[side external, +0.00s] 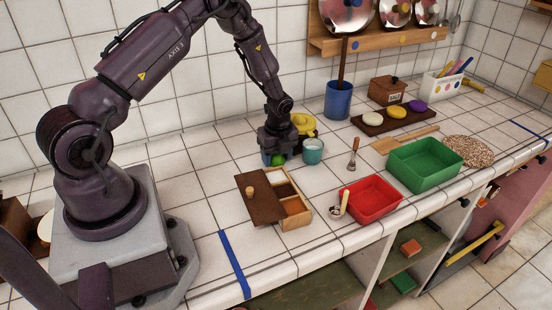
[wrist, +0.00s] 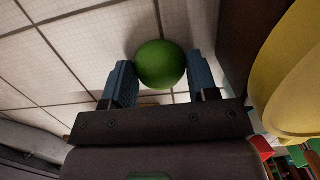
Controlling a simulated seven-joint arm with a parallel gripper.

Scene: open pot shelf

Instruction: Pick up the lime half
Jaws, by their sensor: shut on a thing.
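The lime half (wrist: 160,64) is a round green thing between the two blue fingers of my gripper (wrist: 161,78) in the wrist view. My gripper is shut on it. In the side external view my gripper (side external: 273,158) points down at the white tiled counter, and the lime half (side external: 278,160) shows as a small green patch at its fingers. From these frames I cannot tell whether the lime half touches the counter.
A teal cup (side external: 313,152) and a yellow thing (side external: 304,124) stand close to the right of my gripper. A wooden box with a brown lid (side external: 262,203) is in front. Red (side external: 371,203) and green (side external: 425,165) trays lie further right. Tiles to the left are clear.

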